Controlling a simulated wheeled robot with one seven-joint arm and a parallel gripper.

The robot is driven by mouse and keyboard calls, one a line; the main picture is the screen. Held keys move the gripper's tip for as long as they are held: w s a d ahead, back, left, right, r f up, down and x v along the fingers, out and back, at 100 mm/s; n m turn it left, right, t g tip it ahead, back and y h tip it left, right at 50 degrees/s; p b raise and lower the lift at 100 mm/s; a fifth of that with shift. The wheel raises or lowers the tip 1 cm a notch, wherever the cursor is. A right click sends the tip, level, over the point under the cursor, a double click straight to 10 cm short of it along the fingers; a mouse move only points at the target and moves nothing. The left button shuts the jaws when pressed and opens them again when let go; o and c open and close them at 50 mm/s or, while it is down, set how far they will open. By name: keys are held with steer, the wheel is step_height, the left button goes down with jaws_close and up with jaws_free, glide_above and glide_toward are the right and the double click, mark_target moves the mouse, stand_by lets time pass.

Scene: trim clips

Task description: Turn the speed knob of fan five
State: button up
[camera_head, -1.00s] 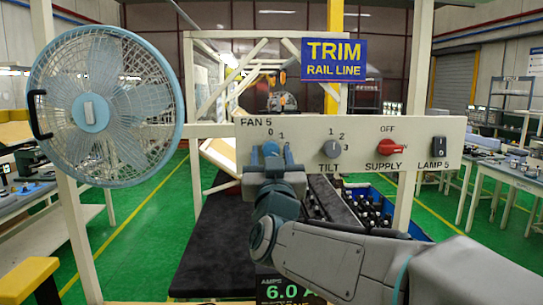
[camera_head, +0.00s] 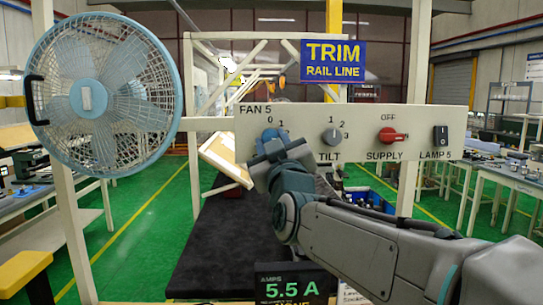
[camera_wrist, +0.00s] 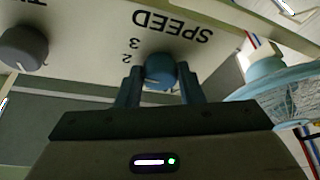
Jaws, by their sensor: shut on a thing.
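The blue speed knob (camera_head: 269,134) is at the left end of the cream FAN 5 panel (camera_head: 360,115). My gripper (camera_head: 275,146) is shut on the knob, tilted relative to the panel, and covers its lower part in the head view. In the wrist view the knob (camera_wrist: 160,68) sits between the two fingers, with SPEED and the marks 2 and 3 upside down above it. I cannot tell which mark the knob points at. The pale blue caged fan (camera_head: 88,97) stands left of the panel.
The grey TILT knob (camera_head: 332,135), red SUPPLY knob (camera_head: 390,135) and black LAMP 5 switch (camera_head: 440,135) are to the right on the panel. A display (camera_head: 292,287) below reads 5.5 A. A yellow stand (camera_head: 22,272) is at lower left.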

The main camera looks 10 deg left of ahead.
steer(key=shift+d+n+g+y+b, duration=0.1)
steer(key=shift+n+g+y+b, duration=0.25)
steer(key=shift+n+b, duration=0.5)
steer(key=shift+n+g+y+b, duration=0.35)
steer(key=shift+n+b, duration=0.1)
steer(key=shift+n, duration=0.8)
steer(key=o, duration=1)
steer(key=shift+r, duration=0.1)
steer(key=b+v, duration=0.5)
steer(key=v, duration=0.8)
steer(key=shift+s+d, duration=0.25)
steer(key=shift+d, duration=0.1)
